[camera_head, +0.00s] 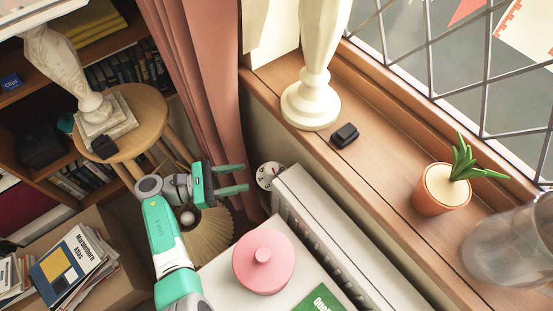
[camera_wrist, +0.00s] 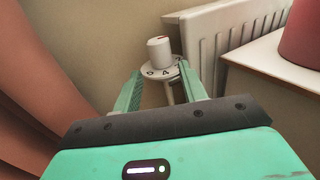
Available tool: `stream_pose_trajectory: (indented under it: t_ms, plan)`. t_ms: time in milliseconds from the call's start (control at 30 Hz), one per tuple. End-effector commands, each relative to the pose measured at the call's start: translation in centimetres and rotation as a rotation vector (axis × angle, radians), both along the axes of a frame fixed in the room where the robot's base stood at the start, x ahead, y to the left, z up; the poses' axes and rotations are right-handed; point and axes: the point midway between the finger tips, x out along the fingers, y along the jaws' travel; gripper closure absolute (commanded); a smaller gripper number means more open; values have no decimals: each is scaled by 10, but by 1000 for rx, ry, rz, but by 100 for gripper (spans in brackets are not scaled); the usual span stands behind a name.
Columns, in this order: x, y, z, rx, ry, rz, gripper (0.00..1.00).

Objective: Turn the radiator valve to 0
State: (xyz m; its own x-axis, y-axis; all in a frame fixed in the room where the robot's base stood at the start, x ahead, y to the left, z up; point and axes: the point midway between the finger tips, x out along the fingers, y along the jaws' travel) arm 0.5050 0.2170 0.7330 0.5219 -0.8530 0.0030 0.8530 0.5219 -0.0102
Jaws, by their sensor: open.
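The radiator valve (camera_head: 269,176) is a white round dial with dark marks at the left end of the white radiator (camera_head: 335,235). In the wrist view the valve (camera_wrist: 160,50) shows a raised white cap with a small red mark above a marked disc, on a thin stem. The marks are too small to read its setting surely. My gripper (camera_head: 247,178) is open and empty, just left of the valve in the head view. In the wrist view my gripper (camera_wrist: 160,74) has its green fingers spread, with the valve ahead between their tips; contact is not clear.
A pink curtain (camera_head: 195,75) hangs close behind my gripper. A white surface with a pink lidded pot (camera_head: 263,262) stands in front of the radiator. The windowsill above holds a pale statue base (camera_head: 310,106), a black object (camera_head: 344,135) and a potted plant (camera_head: 443,190).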

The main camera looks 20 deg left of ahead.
Motion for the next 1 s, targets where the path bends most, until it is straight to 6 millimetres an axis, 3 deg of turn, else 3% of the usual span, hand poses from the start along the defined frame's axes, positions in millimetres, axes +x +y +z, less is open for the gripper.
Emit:
stream_pose_trajectory:
  t_ms: [433, 800, 967, 1000]
  plan:
    - [36, -60, 0, 5, 0, -3, 58]
    - [41, -67, 1, 5, -1, 0, 58]
    - [41, -67, 1, 5, -1, -1, 89]
    - [41, -67, 1, 5, -1, -1, 89]
